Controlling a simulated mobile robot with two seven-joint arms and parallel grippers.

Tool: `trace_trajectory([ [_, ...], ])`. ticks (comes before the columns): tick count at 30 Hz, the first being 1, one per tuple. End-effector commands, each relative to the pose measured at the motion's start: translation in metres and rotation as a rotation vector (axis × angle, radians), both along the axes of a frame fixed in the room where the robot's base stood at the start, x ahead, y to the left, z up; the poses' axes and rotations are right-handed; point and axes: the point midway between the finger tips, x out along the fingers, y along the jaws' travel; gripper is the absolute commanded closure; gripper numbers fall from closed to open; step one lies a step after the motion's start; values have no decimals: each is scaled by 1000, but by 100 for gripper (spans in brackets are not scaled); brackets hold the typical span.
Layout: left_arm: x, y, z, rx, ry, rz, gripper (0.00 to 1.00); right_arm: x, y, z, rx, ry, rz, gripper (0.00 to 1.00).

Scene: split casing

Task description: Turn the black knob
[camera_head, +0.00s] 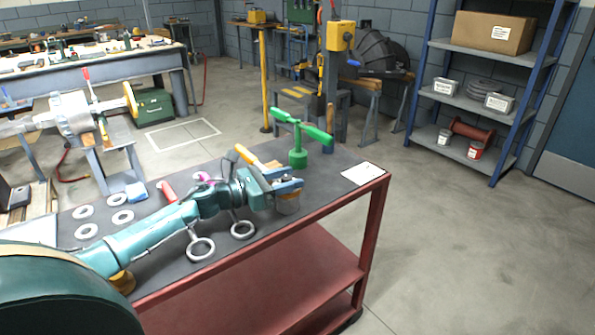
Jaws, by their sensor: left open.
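I cannot make out a black knob clearly in the head view. My left arm reaches in from the lower left over the dark top of the red cart (335,212). A green cross-handled valve (299,157) stands upright just behind the gripper. The gripper and wrist hide part of the cart top. My right gripper is not in view.
Flat rings (88,230) lie at the cart's left, with ring-ended tools (201,248) along the front. A white card (362,173) lies at the right corner. An orange-handled tool (246,155) lies behind my wrist. A blue-framed shelf (487,105) stands beyond open floor.

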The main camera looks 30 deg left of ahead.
Motion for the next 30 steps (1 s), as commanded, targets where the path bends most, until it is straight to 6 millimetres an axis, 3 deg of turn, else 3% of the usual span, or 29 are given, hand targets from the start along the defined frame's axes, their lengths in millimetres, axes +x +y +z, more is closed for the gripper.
trace_trajectory([
  [10, 0, -1, 0, 0, 0, 0, 57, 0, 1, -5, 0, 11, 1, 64],
  [25, 0, -1, 0, 0, 0, 1, 98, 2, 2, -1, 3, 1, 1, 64],
  [30, 0, -1, 0, 0, 0, 7, 100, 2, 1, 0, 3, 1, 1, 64],
])
